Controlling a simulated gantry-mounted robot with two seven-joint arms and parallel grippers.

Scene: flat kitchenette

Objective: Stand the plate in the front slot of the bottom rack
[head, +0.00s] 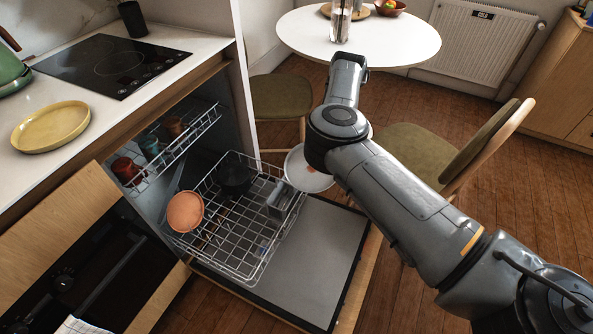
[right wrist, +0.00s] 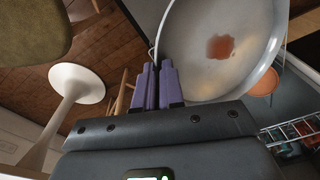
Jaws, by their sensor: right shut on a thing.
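A pale grey plate (head: 308,180) with an orange-red stain is held at the right edge of the bottom rack (head: 247,279), which is pulled out over the open dishwasher door. In the right wrist view the plate (right wrist: 205,75) is large, and the purple fingers of my right gripper (right wrist: 157,82) are shut on its rim. In the head view my right arm hides the gripper and part of the plate. An orange dish (head: 185,212) stands tilted at the rack's left side. I cannot make out the front slot clearly. My left gripper is not in view.
A dark pot (head: 234,177) and a grey cutlery basket (head: 278,206) are in the bottom rack. The upper rack (head: 190,136) holds cups. A yellow plate (head: 50,127) lies on the counter. Chairs (head: 410,150) and a white table (head: 385,42) stand behind my right arm.

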